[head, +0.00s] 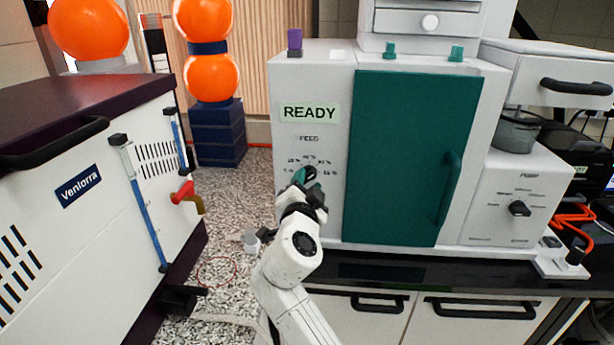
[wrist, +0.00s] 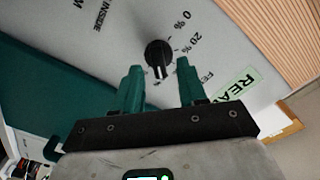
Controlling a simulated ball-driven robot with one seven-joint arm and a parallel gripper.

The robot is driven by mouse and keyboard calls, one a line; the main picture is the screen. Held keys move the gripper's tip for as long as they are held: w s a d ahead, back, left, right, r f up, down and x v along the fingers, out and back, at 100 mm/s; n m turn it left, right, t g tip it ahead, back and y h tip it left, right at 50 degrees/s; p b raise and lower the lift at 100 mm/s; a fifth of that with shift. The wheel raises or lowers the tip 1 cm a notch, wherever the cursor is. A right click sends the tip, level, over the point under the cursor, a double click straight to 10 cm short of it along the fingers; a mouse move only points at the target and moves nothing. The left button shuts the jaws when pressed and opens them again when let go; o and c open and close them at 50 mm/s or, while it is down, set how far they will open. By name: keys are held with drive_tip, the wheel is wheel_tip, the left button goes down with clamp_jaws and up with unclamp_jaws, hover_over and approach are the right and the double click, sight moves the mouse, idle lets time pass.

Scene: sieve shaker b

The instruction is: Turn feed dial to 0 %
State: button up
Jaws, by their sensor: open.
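The feed dial (wrist: 158,54) is a round black knob on the grey machine front, with a white mark that points down in the wrist view, away from the "0 %" label (wrist: 182,21) and the "20 %" label (wrist: 182,43). My gripper (wrist: 158,70) has green fingers, open, one on either side of the dial's lower part in the picture; I cannot tell whether they touch it. In the head view my gripper (head: 307,177) is at the panel under the FEED lettering and hides most of the dial and some scale labels.
A READY display (head: 310,113) is above the dial. A teal door (head: 405,150) with a handle is to its right, and a pump dial (head: 519,208) is further right. A white Venlorra cabinet (head: 90,220) with a red-handled valve (head: 183,192) stands left.

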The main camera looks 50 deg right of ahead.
drive_tip(key=shift+x, duration=0.85)
drive_tip(key=shift+s, duration=0.1)
clamp_jaws()
